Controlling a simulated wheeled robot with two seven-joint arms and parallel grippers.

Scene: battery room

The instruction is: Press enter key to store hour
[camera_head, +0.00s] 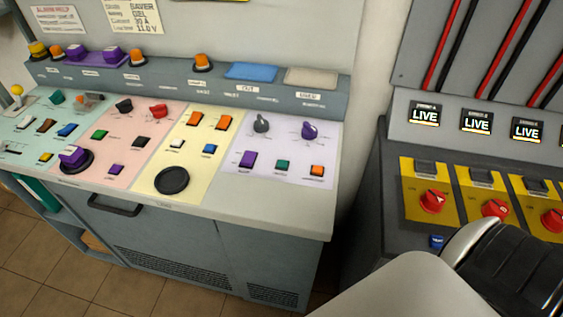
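A control desk (288,207) with coloured panels fills the left and middle of the head view. No key can be read as an enter key; the small labels are too blurred. Candidate keys include a blue button (210,149), a white button (177,144), a green button (283,165) and an orange button (317,170). A large blue key (251,72) and a beige key (311,76) lie on the raised back ledge. Neither gripper's fingers show; part of my arm enters at the lower right.
A dark cabinet (362,220) stands to the right with several LIVE displays (425,116) and red rotary knobs on yellow plates (433,201). A black round pad (172,180) and a drawer handle (115,205) are at the desk's front. Tiled floor (30,262) is clear at lower left.

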